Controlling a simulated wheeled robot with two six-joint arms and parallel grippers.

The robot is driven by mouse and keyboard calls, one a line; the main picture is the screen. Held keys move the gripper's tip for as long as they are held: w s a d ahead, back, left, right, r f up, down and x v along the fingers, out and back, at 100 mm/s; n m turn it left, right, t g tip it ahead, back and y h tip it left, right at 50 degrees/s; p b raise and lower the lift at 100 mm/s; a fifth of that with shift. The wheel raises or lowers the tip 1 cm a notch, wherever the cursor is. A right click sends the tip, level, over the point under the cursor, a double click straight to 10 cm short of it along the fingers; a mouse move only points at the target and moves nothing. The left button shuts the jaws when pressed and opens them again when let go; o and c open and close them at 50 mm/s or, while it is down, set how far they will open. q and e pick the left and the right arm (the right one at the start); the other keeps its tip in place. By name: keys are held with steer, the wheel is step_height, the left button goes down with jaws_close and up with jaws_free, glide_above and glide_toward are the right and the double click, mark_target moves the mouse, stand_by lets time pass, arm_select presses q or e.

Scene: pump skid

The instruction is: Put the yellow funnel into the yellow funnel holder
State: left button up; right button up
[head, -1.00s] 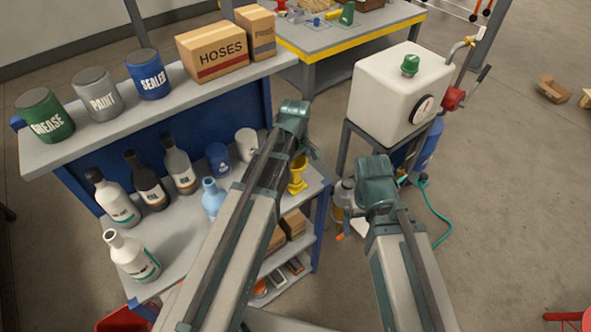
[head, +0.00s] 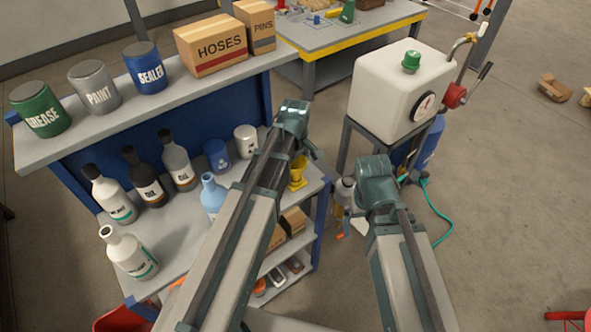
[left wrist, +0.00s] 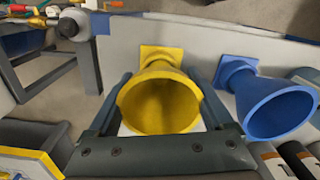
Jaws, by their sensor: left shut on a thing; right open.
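A yellow funnel (left wrist: 158,105) has its wide mouth toward the camera in the left wrist view; it also shows in the head view (head: 298,168) near the right end of the bench. My left gripper (left wrist: 163,98) is shut on it, one finger on each side; its jaws are largely hidden behind my arm in the head view (head: 297,150). A yellow square plate, seemingly the yellow funnel holder (left wrist: 160,53), lies at the funnel's narrow end. I cannot tell whether the funnel is seated in it or just above. My right gripper (head: 377,185) is open and empty, off the bench.
A similar blue funnel (left wrist: 268,103) with a square blue base stands close beside the yellow one. Several bottles (head: 135,255) and a white cup (head: 246,141) stand on the bench. A white tank (head: 400,90) stands to the right. Open floor lies at the far right.

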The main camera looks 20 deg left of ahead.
arm_select(q)
steer(key=o, duration=1.3)
step_height(320, 180, up, 14)
steer(key=p, duration=1.4)
steer(key=shift+f+b, duration=0.3)
step_height(320, 180, down, 13)
steer(key=b, duration=1.3)
